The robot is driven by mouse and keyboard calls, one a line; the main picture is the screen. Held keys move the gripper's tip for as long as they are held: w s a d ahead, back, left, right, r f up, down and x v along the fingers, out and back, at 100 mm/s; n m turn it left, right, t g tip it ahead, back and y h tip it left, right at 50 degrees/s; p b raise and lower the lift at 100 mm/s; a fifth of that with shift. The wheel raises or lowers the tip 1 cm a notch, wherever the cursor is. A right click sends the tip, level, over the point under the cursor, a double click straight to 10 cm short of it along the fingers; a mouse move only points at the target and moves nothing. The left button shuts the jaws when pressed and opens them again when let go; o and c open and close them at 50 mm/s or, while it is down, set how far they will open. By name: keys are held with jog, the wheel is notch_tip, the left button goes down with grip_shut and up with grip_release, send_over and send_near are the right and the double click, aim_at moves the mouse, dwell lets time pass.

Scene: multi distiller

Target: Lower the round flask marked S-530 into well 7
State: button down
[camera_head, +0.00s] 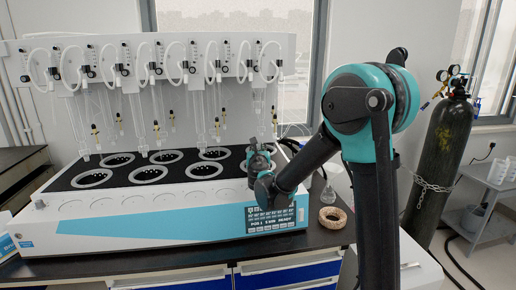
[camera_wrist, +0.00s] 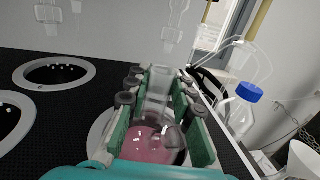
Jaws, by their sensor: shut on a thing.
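My gripper (camera_head: 262,162) is over the front right end of the multi-well heater (camera_head: 150,225). In the wrist view, my gripper (camera_wrist: 160,88) is shut on the neck of a clear round flask (camera_wrist: 152,142) with pink liquid. The flask looks upright, and no S-530 mark is legible. A light ring of a well (camera_wrist: 101,128) shows around and below the flask's bulb. I cannot tell how deep the flask sits or whether it touches the ring. In the head view my gripper and wrist hide the flask and most of that well; no well number is readable.
Other open wells (camera_head: 148,174) lie left of my gripper. Glass tubes and clips (camera_head: 160,120) hang above the heater. A blue-capped bottle (camera_wrist: 242,106) stands right of the fingers. A cork ring (camera_head: 332,218) and a clear flask (camera_head: 328,195) are on the bench at right.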

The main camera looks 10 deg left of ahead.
jog(key=shift+f, duration=0.2)
jog(key=c, duration=1.2)
grip_release()
jog(key=s, duration=0.4)
jog(key=s+d, duration=0.1)
jog(key=s, duration=0.7)
jog(key=shift+d, duration=0.15)
